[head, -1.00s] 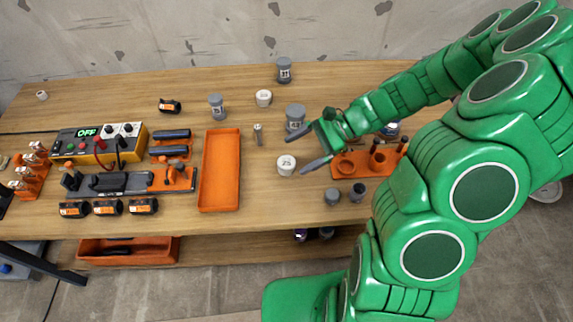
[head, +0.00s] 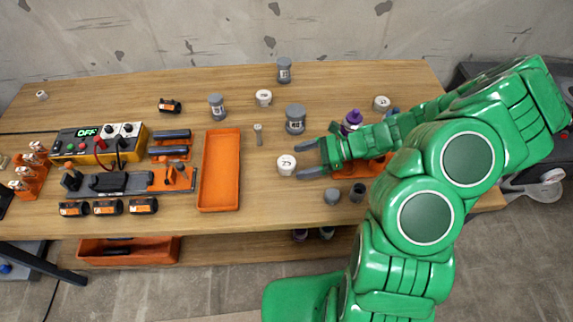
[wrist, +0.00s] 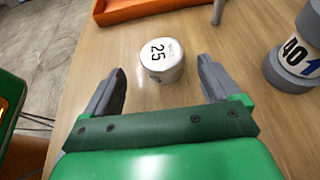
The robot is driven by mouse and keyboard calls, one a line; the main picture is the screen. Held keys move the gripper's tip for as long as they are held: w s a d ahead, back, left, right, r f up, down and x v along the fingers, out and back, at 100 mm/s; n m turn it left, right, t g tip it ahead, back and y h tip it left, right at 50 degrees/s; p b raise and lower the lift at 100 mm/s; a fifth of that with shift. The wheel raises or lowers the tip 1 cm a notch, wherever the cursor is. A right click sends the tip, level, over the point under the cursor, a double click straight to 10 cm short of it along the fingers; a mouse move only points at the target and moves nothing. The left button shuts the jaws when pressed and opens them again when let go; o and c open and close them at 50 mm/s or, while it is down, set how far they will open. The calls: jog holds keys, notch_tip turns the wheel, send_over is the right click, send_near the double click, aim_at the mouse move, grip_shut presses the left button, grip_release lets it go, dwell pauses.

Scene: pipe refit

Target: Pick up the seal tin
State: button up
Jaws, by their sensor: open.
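A short white tin marked 25 (head: 286,165) stands upright on the wooden table. I take it to be the seal tin, though its small print is unreadable. In the wrist view the tin (wrist: 161,62) stands just ahead of the gap between my fingertips, with its marked lid facing up. My gripper (head: 304,160) is open and empty, low over the table to the right of the tin. In the wrist view both fingers of my gripper (wrist: 162,72) show, one on each side of the gap, apart from the tin.
A grey fitting marked 40 (head: 295,119) stands behind my gripper. Other white tins stand at the back (head: 264,97) and right (head: 381,103). Two small grey pieces (head: 333,196) stand in front. An orange tray (head: 219,170) lies left, with bare table between it and the tin.

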aim_at(289, 162)
jog(key=shift+w+r+x, duration=0.1)
jog(key=shift+r+x, duration=0.05)
jog(key=shift+x, duration=1.25)
jog(key=shift+w+r+x, duration=0.1)
jog(key=shift+r+x, duration=0.05)
jog(key=shift+x, duration=1.25)
jog(key=c, duration=1.1)
